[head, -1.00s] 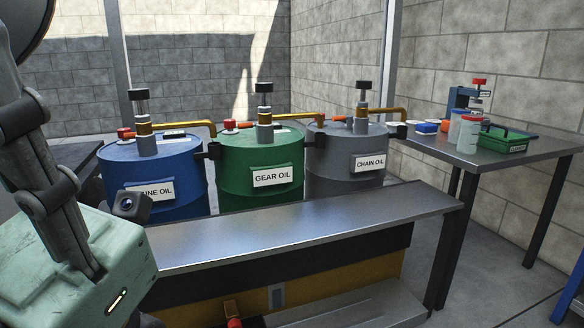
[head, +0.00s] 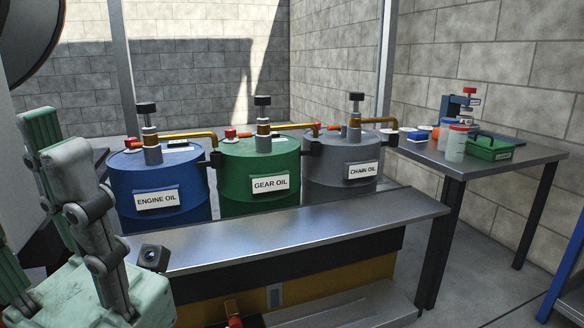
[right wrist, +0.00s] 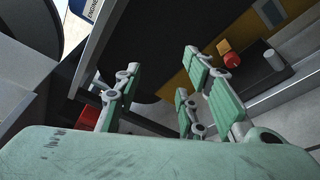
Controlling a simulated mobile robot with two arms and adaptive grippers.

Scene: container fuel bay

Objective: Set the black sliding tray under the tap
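A dark surface (right wrist: 256,85) lies beside a red-topped fitting (right wrist: 225,46) in the right wrist view. That fitting, perhaps the tap, also shows low in the head view (head: 234,321), in front of the yellow panel.
A metal bench (head: 300,232) spans the middle. Behind it stand the blue engine oil (head: 158,190), green gear oil (head: 262,163) and grey chain oil (head: 335,165) drums with brass spouts. A side table (head: 490,168) at right holds jars and a green caddy (head: 490,146). Floor (head: 485,250) is clear below it.

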